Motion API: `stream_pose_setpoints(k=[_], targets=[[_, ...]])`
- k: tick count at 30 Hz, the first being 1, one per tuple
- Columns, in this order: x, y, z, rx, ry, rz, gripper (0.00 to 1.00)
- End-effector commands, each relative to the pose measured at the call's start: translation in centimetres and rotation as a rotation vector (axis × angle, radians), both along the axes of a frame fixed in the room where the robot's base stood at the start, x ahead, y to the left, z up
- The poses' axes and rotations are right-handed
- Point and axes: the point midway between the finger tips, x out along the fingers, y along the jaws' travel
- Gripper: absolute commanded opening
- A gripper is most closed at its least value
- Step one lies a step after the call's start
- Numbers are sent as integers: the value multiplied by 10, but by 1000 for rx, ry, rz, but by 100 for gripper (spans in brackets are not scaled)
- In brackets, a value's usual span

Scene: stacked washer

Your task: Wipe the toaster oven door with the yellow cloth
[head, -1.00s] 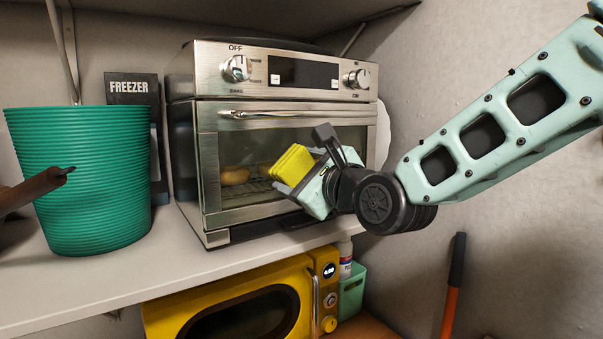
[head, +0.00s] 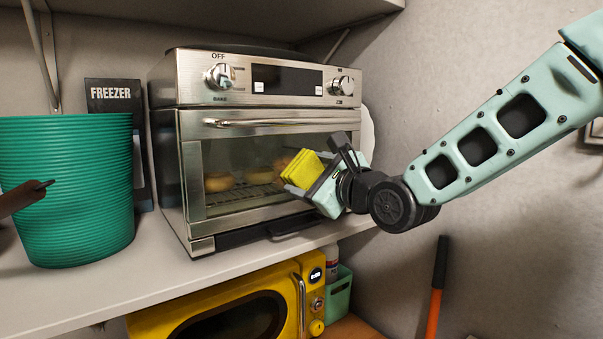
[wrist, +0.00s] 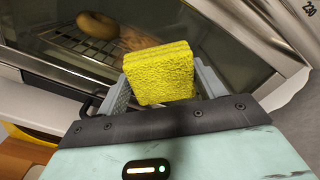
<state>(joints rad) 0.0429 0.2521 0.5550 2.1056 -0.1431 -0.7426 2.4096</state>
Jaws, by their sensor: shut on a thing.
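The toaster oven (head: 258,140) stands on the shelf, its glass door (head: 235,165) closed. Round bread pieces show behind the glass on a rack. My gripper (head: 303,178) is shut on the folded yellow cloth (head: 304,169) in front of the right part of the door. In the wrist view the cloth (wrist: 158,73) sits between the two grey fingers, with the door glass (wrist: 205,30) behind it. I cannot tell whether the cloth touches the glass.
A green ribbed bin (head: 70,190) stands left of the oven, with a dark FREEZER box (head: 115,95) behind it. A yellow microwave (head: 230,312) and a small green container (head: 338,293) sit below the shelf (head: 150,277). A wall is close on the right.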

Motion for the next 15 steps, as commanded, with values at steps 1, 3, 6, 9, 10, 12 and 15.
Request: stream_pose_setpoints(k=[1, 3, 6, 9, 10, 12, 15], targets=[[4, -4, 2, 1, 1, -3, 50], [6, -8, 2, 2, 0, -3, 50], [8, -10, 1, 3, 0, -2, 50], [10, -13, 1, 2, -1, -2, 50], [11, -14, 2, 2, -1, -4, 50], [14, -19, 2, 2, 0, -6, 50], [18, -26, 3, 3, 1, -6, 50]])
